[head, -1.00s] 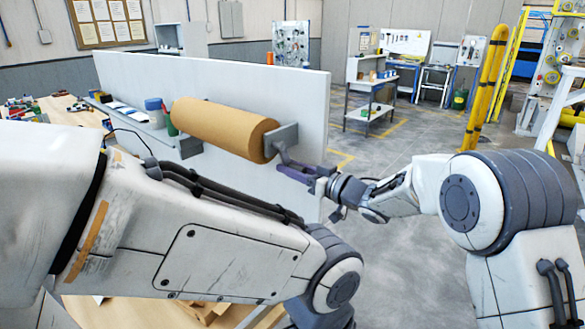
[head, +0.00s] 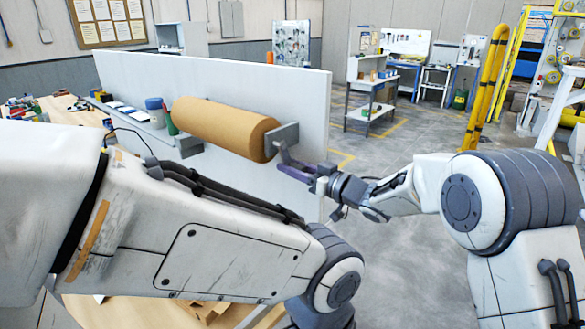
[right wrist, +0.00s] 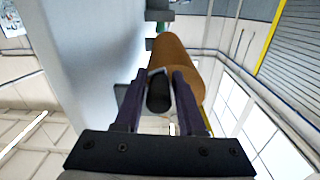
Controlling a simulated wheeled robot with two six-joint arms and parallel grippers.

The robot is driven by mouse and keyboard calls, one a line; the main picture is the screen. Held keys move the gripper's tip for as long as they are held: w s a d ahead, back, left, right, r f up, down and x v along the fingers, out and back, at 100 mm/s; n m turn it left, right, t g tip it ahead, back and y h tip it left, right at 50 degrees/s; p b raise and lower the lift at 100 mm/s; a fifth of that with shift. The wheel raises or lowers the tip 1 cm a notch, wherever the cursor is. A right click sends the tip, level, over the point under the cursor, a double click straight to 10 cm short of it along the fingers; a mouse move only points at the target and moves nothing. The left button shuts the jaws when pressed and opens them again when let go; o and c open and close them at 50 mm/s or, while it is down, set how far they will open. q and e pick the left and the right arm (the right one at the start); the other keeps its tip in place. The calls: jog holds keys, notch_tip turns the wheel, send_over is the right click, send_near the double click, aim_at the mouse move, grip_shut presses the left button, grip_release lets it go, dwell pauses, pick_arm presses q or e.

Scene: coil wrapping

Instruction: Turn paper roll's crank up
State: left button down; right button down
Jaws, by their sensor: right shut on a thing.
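The brown paper roll (head: 220,126) is mounted lengthwise on a white upright panel, between grey brackets. Its crank (head: 284,153) hangs from the grey bracket at the roll's right end and slopes down to the right. My right gripper (head: 290,172) is at the crank's lower end. In the right wrist view, the purple fingers of this gripper (right wrist: 159,82) are shut around the dark crank handle (right wrist: 158,97), with the roll (right wrist: 178,62) behind. My left arm crosses the lower left of the head view, and its gripper is outside the picture.
The white panel (head: 225,78) stands behind the roll. A shelf with a blue-lidded jar (head: 154,111) and a green item is left of the roll. A wooden table (head: 62,109) with small parts lies further left. Open floor (head: 400,155) is to the right.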

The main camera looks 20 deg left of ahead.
jog(key=shift+w+d+r, duration=0.2)
jog(key=shift+w+r, duration=0.1)
